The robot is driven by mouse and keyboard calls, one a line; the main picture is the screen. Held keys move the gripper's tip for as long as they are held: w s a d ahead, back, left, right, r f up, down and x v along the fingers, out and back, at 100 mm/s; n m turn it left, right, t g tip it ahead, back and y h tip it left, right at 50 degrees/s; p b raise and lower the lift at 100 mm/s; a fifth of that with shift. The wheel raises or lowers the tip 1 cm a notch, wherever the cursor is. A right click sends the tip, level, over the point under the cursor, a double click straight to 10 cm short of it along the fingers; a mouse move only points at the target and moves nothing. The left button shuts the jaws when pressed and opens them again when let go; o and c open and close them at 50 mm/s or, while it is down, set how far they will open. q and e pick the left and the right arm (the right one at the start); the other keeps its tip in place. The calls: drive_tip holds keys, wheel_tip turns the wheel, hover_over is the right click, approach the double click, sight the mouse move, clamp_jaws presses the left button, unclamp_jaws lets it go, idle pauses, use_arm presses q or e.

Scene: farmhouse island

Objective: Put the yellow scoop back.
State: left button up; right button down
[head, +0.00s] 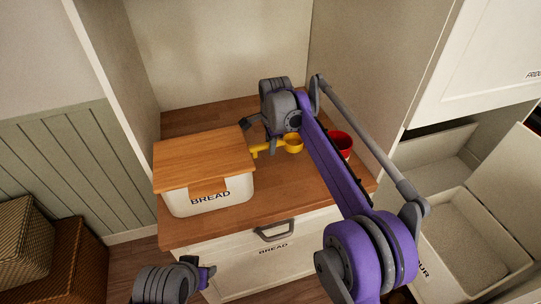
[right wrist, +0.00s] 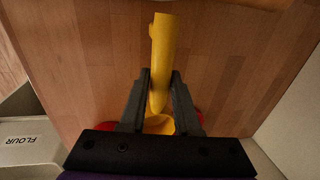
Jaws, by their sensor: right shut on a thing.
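The yellow scoop (head: 292,144) is over the wooden counter, between the bread box and the red container. In the right wrist view its handle (right wrist: 162,45) runs between the two dark fingers, and its cup is partly hidden behind the gripper. My right gripper (right wrist: 160,92) is shut on the handle. In the head view this gripper (head: 266,142) is partly hidden by its own wrist. I cannot tell how high the scoop is above the counter. My left gripper (head: 206,274) is low at the front, away from the scoop; its jaws are unclear.
A white bread box (head: 235,202) with a wooden lid stands at the counter's left front. A red container (head: 342,146) is right of the scoop, partly behind my arm. Below the counter (head: 285,222) is a BREAD drawer (head: 290,262). Open bins (head: 470,245) are at right.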

sight(270, 161)
drive_tip(key=shift+s+x, duration=0.2)
drive_tip(key=shift+x, duration=0.8)
drive_tip(key=shift+s+x, duration=0.2)
drive_tip(key=shift+x, duration=0.8)
drive_tip(key=shift+d+f, duration=0.1)
drive_tip(key=shift+f, duration=0.05)
drive_tip(key=c, duration=0.6)
unclamp_jaws()
drive_tip(key=shift+f, duration=0.1)
drive_tip(key=a+v, duration=0.1)
drive_tip(key=v, duration=1.1)
drive_tip(key=s+d+r+n+t, duration=0.1)
drive_tip(key=s+d+n, duration=0.3)
drive_tip(key=s+d, duration=0.45)
drive_tip(key=s+d+f+n, duration=0.3)
drive_tip(key=s+d+f, duration=0.1)
drive_tip(key=s, duration=0.4)
drive_tip(key=s+d+f+n+t, duration=0.1)
drive_tip(key=s+d+f+n, duration=0.2)
drive_tip(key=s, duration=0.6)
drive_tip(key=s+d+f+n+t, duration=0.1)
drive_tip(key=s+d+f+n, duration=0.3)
drive_tip(key=s+f, duration=0.3)
drive_tip(key=shift+s+d+f+h+p, duration=0.15)
drive_tip(key=shift+s+d+h+p, duration=0.25)
drive_tip(key=shift+s, duration=0.45)
